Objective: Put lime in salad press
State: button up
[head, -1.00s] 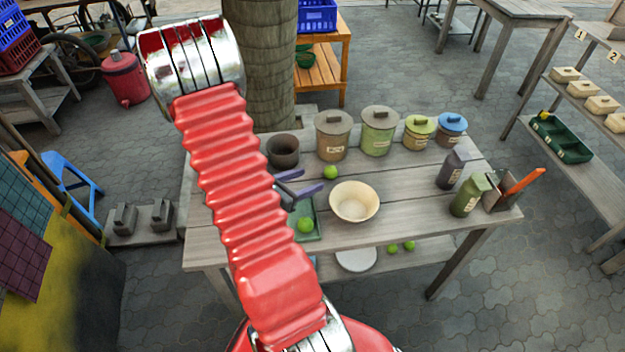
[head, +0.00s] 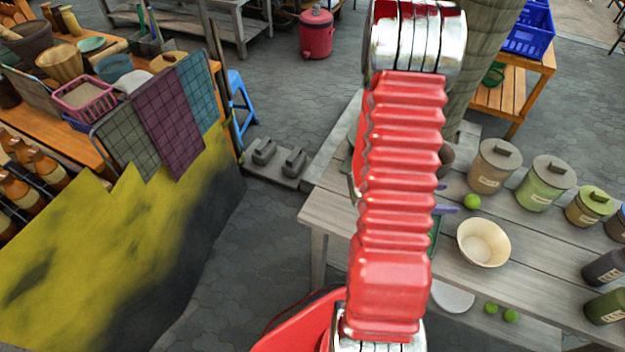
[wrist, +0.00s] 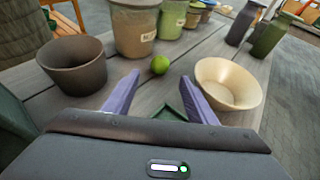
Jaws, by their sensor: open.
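A green lime (head: 471,202) lies on the wooden table; it also shows in the wrist view (wrist: 160,65), just beyond my fingertips. My gripper (wrist: 159,77) is open and empty, its two purple fingers apart above the table. No thing is clearly a salad press. A dark brown clay pot like a mortar (wrist: 74,67) stands left of my fingers; in the head view it is mostly hidden behind my arm. A cream bowl (head: 484,243) stands right of the lime and my fingers. A green tray (wrist: 176,110) is partly hidden below my gripper.
Lidded canisters (head: 494,166) line the table's back edge, and dark bottles (head: 606,267) stand at its right. Two more limes (head: 500,311) and a white plate (head: 452,297) lie on the lower shelf. A cluttered stall (head: 90,95) with a yellow cloth stands at left.

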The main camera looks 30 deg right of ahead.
jog(key=w+a+r+m+y, duration=0.35)
jog(key=a+r+m, duration=0.45)
jog(key=a+r, duration=0.4)
jog(key=w+a+r+m+t+y, duration=0.1)
jog(key=w+a+r+t+y, duration=0.1)
jog(key=a, duration=0.8)
jog(key=w+a+r+m+t+y, duration=0.2)
jog(key=a+r+t+y, duration=0.2)
jog(key=a, duration=0.7)
jog(key=w+a+r+m+t+y, duration=0.2)
jog(key=a+r+t+y, duration=0.1)
jog(key=a+r, duration=0.4)
jog(key=a+t, duration=0.1)
jog(key=a, duration=0.2)
jog(key=shift+w+a+t, duration=0.15)
jog(key=shift+a+t, duration=0.05)
jog(key=shift+t, duration=0.2)
jog(key=shift+o, duration=0.3)
